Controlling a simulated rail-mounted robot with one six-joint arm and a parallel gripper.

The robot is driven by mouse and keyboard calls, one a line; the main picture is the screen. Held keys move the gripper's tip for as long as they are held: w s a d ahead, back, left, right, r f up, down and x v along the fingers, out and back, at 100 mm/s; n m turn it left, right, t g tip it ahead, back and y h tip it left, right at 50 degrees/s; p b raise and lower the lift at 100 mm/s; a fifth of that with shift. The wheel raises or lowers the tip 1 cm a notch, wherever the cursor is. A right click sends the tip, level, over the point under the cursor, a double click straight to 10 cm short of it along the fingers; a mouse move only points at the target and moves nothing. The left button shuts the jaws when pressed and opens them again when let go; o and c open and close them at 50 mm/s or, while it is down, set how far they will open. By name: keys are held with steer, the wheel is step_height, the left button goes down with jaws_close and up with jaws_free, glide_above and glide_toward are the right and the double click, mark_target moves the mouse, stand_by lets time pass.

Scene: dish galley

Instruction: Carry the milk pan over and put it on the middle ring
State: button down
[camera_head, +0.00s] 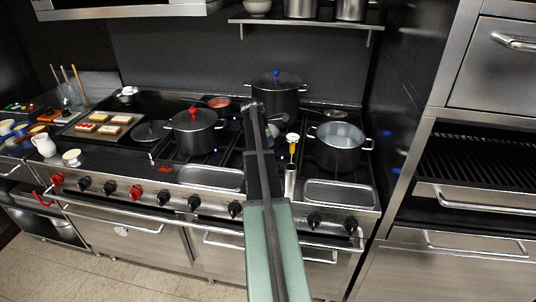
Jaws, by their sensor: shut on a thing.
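My arm rises through the middle of the camera view and hides much of what lies behind it. My gripper (279,118) shows only small and partly covered beyond the arm. It appears shut on the handle of a small grey pan, which seems to be the milk pan (307,118). Dark burner grates (231,153) show beside my arm in the middle of the range; the arm partly covers the middle ring area.
A lidded pot with a red knob (194,134) stands left, a blue-knobbed pot (277,94) behind, and an open pot (338,148) right. A red-filled pan (220,102) sits at the back. A steel cylinder (290,182) stands at the front. A shelf (305,23) overhangs the back.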

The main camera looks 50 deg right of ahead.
step_height(320, 180, down, 4)
steer(key=shift+r+b, duration=0.1)
steer(key=shift+b, duration=1.05)
steer(key=shift+r+p, duration=0.3)
steer(key=shift+r, duration=0.05)
steer(key=shift+f, duration=0.25)
steer(key=c, duration=1.2)
jaws_free()
steer(key=shift+r, duration=0.1)
